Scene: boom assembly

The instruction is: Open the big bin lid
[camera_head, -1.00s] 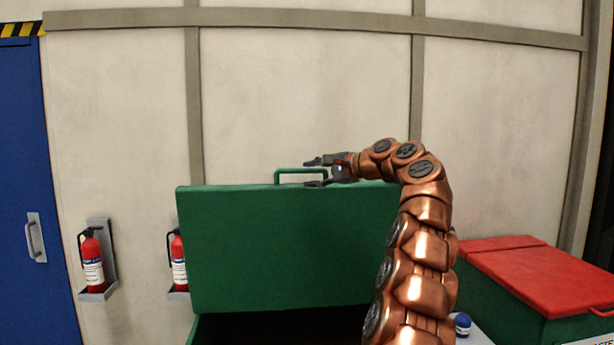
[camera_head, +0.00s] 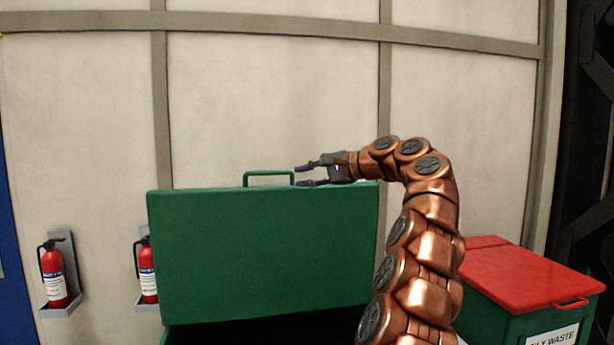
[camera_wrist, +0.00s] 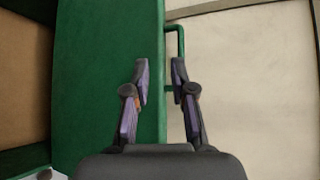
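The big green bin's lid (camera_head: 262,255) stands raised, close to upright, with the dark bin opening below it. Its green handle (camera_head: 269,174) is on the top edge. In the wrist view the lid (camera_wrist: 105,90) fills the left-middle and the handle (camera_wrist: 181,45) juts from its edge. My gripper (camera_head: 299,176) is open beside the handle, to its right, at the lid's top edge. In the wrist view my gripper's fingers (camera_wrist: 160,72) are apart, one over the lid and one beyond its edge. The handle is not clasped between them.
A smaller green bin with a red lid (camera_head: 525,275) stands closed at the right. Two fire extinguishers (camera_head: 54,274) (camera_head: 147,270) hang on the wall at the left. The pale wall (camera_head: 270,85) stands behind the lid.

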